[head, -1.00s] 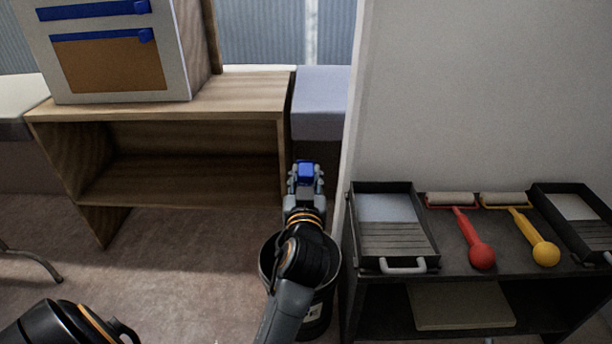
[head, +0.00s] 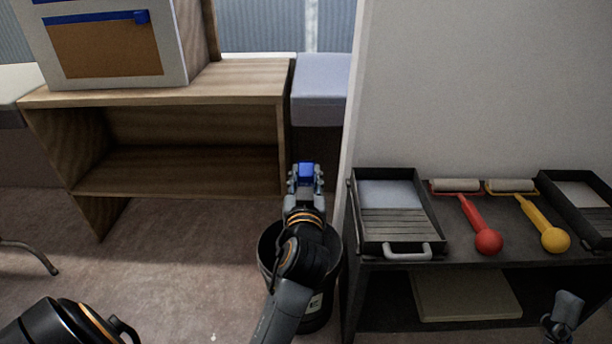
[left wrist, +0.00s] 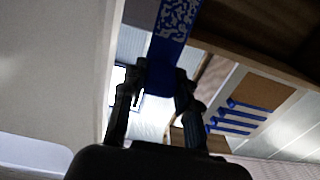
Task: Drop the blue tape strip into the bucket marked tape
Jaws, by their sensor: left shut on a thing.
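My left gripper (head: 305,182) is shut on the blue tape strip (head: 306,170), which shows as a small blue piece at its fingertips. In the left wrist view the strip (left wrist: 166,58) stands between the fingers (left wrist: 160,95) and bears a white speckled pattern. The dark bucket (head: 325,290) stands on the floor below my left arm, which covers much of its opening. In the head view the gripper appears just beyond the bucket's far rim. A pale label is on the bucket's side, too small to read. My right gripper (head: 565,308) shows partly at the lower right; its jaws are unclear.
A black cart (head: 460,253) right of the bucket holds a paint tray (head: 397,222), a red roller (head: 487,240) and a yellow roller (head: 553,238). A wooden shelf (head: 180,90) carries a white panelled box (head: 178,40).

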